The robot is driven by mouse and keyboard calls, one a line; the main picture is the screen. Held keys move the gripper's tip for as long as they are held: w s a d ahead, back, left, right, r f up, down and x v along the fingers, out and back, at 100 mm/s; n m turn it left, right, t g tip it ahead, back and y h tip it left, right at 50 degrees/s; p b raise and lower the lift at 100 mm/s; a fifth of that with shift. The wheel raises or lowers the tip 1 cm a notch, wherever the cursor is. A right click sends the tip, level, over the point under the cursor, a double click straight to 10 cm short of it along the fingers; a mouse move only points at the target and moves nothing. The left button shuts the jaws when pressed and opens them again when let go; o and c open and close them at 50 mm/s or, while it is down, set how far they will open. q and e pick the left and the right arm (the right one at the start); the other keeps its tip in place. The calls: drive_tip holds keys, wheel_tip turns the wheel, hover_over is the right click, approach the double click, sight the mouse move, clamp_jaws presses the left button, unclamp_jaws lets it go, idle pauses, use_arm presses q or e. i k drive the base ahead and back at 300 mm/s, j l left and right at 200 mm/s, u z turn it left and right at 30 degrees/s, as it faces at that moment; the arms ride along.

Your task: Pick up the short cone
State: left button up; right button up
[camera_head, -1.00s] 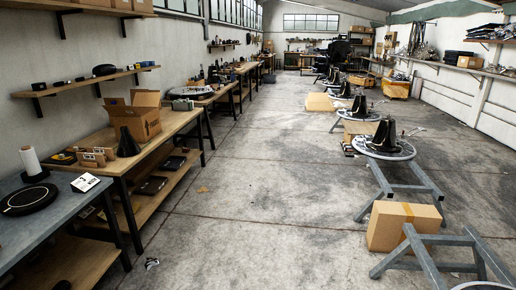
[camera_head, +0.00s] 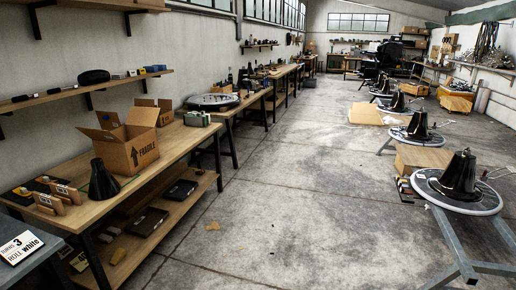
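A black cone (camera_head: 103,180) stands upright on the wooden workbench (camera_head: 190,139) at the left, in front of an open cardboard box. Other black cone-shaped pieces stand on round metal discs at the right; the nearest (camera_head: 459,177) looks bigger, and a second one (camera_head: 418,125) is farther back. I cannot tell for sure from size which is the short cone, but the one on the bench stands apart from the discs. Neither of my grippers is in view.
The open cardboard box (camera_head: 133,150) marked FRAGILE stands behind the bench cone. Small wooden blocks (camera_head: 67,192) lie left of it. A sign (camera_head: 20,247) is at lower left. Metal trestles (camera_head: 450,245) stand at right.

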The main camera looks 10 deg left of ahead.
sight(102, 185)
drive_tip(key=i+j+u, duration=0.1)
drive_tip(key=i+u, duration=0.2)
drive_tip(key=i, duration=0.8)
drive_tip(key=i+l+u, duration=0.15)
drive_tip(key=i+u, duration=0.2)
drive_tip(key=i, duration=0.75)
drive_tip(key=i+l+u, duration=0.1)
drive_tip(key=i+u, duration=0.3)
drive_tip(key=i+l+u, duration=0.25)
drive_tip(key=i+u, duration=0.15)
drive_tip(key=i+l+u, duration=0.75)
